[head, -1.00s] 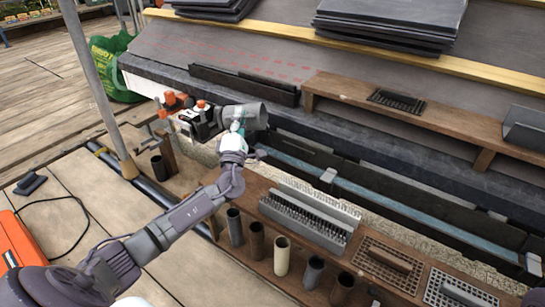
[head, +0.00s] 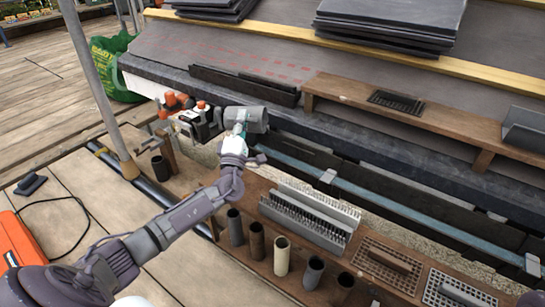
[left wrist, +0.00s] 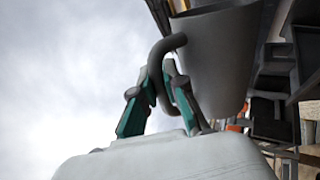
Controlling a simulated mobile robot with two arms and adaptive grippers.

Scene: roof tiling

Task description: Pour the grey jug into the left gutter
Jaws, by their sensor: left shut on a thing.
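The grey jug (head: 252,117) is tipped well onto its side in the head view, near the upper left end of the long gutter. My left gripper (head: 240,129) is shut on its handle. In the left wrist view, the fingers (left wrist: 162,98) close around the curved handle, and the jug body (left wrist: 215,62) fills the upper right. The long dark gutter (head: 385,196), with a bluish strip inside, runs from beside the jug toward the lower right. The jug's mouth and contents cannot be made out, nor any stream. My right gripper is out of view.
A wooden bench with several tubes (head: 281,256), a comb-like grey rack (head: 308,214) and grates (head: 388,265) lies in front of the gutter. Orange-capped items (head: 178,100) stand left of the jug. A metal pole (head: 95,80) rises at left. Slates (head: 392,22) lie above.

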